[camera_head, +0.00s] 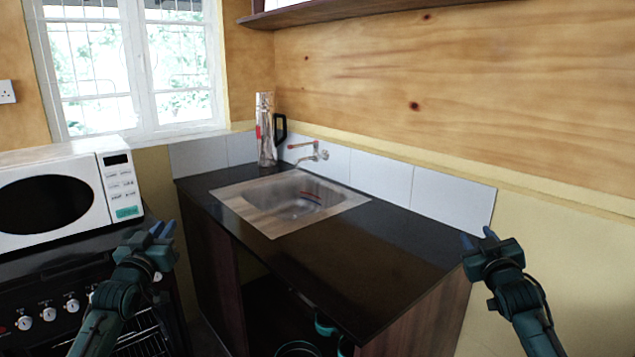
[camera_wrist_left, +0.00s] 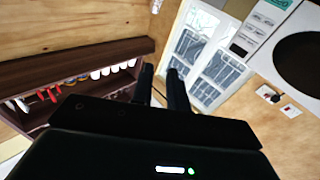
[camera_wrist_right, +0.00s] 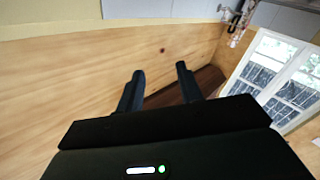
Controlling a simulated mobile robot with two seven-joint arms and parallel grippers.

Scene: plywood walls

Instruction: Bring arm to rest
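My left gripper (camera_head: 161,230) is raised at the lower left of the head view, in front of the stove and left of the counter. In the left wrist view its two fingers (camera_wrist_left: 160,75) stand apart with a narrow gap and nothing between them. My right gripper (camera_head: 478,237) is raised at the right of the head view, by the counter's right end. In the right wrist view its fingers (camera_wrist_right: 160,72) are wider apart and empty. Both arms point up and forward. Neither gripper holds anything.
A dark counter (camera_head: 390,240) with a metal sink (camera_head: 240,207) fills the middle. A clear tall container (camera_head: 265,140) stands by the tap (camera_head: 318,152). A white microwave (camera_head: 110,185) sits above the stove (camera_head: 60,295) at left. An overhead shelf (camera_head: 350,12) runs along the wall.

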